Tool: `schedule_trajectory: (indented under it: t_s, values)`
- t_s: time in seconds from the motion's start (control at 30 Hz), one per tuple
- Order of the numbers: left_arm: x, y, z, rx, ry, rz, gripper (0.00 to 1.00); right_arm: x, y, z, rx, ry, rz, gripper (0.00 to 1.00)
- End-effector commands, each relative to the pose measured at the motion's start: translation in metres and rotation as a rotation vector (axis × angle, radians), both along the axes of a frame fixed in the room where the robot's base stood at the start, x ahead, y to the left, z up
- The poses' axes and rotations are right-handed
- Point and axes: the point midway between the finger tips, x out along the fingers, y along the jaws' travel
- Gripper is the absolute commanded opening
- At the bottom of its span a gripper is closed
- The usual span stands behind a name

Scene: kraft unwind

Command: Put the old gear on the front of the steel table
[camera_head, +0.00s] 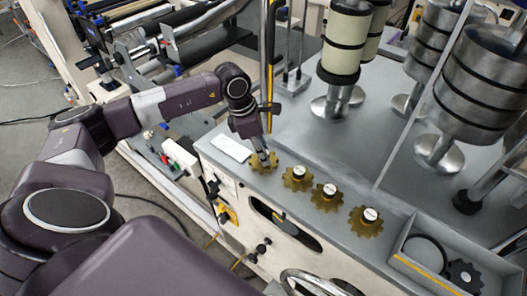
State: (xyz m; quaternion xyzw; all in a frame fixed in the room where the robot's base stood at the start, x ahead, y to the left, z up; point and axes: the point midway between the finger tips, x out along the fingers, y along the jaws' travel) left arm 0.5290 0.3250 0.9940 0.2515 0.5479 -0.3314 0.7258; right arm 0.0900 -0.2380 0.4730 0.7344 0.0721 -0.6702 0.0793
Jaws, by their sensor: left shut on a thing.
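My left gripper (262,153) points down at the front left of the steel table (330,150). It is shut on a brass-coloured gear (264,165), which is at or just above the table top; I cannot tell whether it touches. The fingers hide part of this gear. Three similar brass gears with pale round caps stand in a row to its right: the nearest to the gripper (297,183), a middle one (326,203) and a right one (366,227). My right gripper is not in view.
A white flat card (231,148) lies left of the held gear. Steel rollers (476,85) and a cream roll (344,45) stand behind. The table's middle is clear.

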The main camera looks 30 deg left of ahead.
Motion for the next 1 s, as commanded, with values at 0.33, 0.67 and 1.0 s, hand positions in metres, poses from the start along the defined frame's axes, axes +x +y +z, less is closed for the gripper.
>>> schedule_trajectory:
  t_s: [0.33, 0.67, 1.0]
  values:
    - [0.0, 0.0, -0.002, -0.001, 0.001, 0.0, 0.41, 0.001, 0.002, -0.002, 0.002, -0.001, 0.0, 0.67]
    - [0.0, 0.001, 0.003, -0.001, -0.002, 0.0, 0.41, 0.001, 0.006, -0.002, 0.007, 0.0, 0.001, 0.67]
    - [-0.012, 0.015, 0.066, 0.0, -0.007, -0.001, 0.41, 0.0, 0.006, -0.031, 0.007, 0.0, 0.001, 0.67]
